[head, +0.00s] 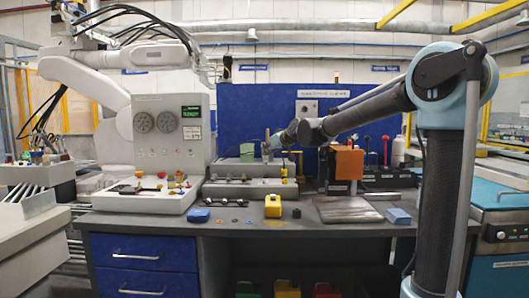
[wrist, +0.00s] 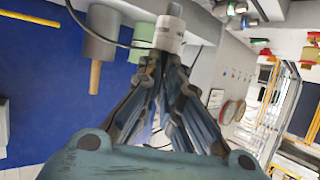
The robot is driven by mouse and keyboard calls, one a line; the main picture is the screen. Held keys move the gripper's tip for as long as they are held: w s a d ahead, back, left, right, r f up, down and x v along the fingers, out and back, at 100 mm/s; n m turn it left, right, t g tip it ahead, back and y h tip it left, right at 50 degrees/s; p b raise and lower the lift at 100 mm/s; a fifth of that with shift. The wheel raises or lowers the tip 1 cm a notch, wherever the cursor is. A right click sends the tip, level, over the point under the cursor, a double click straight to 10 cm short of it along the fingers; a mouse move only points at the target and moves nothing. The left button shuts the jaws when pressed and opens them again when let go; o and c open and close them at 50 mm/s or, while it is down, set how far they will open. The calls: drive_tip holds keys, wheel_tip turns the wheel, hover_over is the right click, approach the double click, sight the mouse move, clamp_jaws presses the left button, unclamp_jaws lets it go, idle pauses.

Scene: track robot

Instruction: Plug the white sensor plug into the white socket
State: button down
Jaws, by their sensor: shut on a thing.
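My gripper (wrist: 165,62) is shut on a white cylindrical plug (wrist: 170,34) with a grey end and small dark print on its side. The grey end points away from the fingers, toward the top of the wrist view. A thin black cable runs close by the plug. In the head view my gripper (head: 270,143) is small, above the grey fixture block at the back middle of the bench. The plug is too small to make out clearly there. I cannot pick out the white socket for certain in either view, nor tell whether the plug touches anything.
A grey fixture block (head: 248,188) stands under my gripper. A white panel with two round dials (head: 155,122) is to its left, an orange box (head: 347,163) to its right. A yellow block (head: 273,206) and blue block (head: 199,215) lie on the front of the bench.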

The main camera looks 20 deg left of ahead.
sight(267, 161)
drive_tip(key=shift+f, duration=2.85)
drive_tip(key=shift+w, duration=0.1)
drive_tip(key=shift+f, duration=1.25)
drive_tip(key=c, duration=1.7)
unclamp_jaws()
drive_tip(key=v, duration=1.2)
